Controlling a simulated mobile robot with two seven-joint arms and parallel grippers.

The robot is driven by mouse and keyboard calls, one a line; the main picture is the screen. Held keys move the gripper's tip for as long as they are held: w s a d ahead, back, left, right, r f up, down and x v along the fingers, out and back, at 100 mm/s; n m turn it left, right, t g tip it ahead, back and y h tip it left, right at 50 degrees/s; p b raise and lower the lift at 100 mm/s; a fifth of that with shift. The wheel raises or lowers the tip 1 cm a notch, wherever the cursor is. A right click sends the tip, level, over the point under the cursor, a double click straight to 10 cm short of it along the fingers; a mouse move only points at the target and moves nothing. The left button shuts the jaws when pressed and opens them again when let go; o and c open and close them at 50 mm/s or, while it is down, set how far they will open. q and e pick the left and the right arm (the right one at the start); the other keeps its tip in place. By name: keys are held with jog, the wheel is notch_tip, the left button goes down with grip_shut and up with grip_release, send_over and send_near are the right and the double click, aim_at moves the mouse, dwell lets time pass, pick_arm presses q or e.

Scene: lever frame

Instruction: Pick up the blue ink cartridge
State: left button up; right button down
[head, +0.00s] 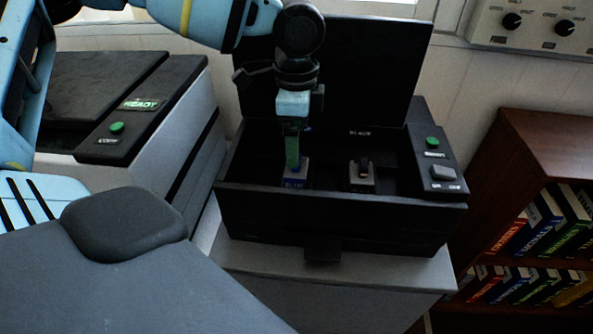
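The blue ink cartridge (295,181) stands upright in the left part of the open black printer tray (340,203). It is a small grey block with a blue label at its front. My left gripper (292,158) points straight down over it. Its narrow, greenish finger reaches to the top of the cartridge and hides part of it. I cannot tell whether the fingers are closed on it or only beside it. A second cartridge (361,178), grey with a dark top, stands to its right, near a "BLACK" label. My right gripper is not in view.
The raised black lid (375,75) stands behind the tray. A panel with a green button (432,142) is on the right. Another printer (150,115) stands at the left, and a bookshelf (540,150) at the right. A control box (540,22) is at the upper right.

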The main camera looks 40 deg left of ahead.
pick_arm(q)
jog(key=shift+f, duration=3)
jog(key=c, duration=1.1)
notch_tip(320, 180, up, 10)
jog(key=shift+d+r, duration=0.1)
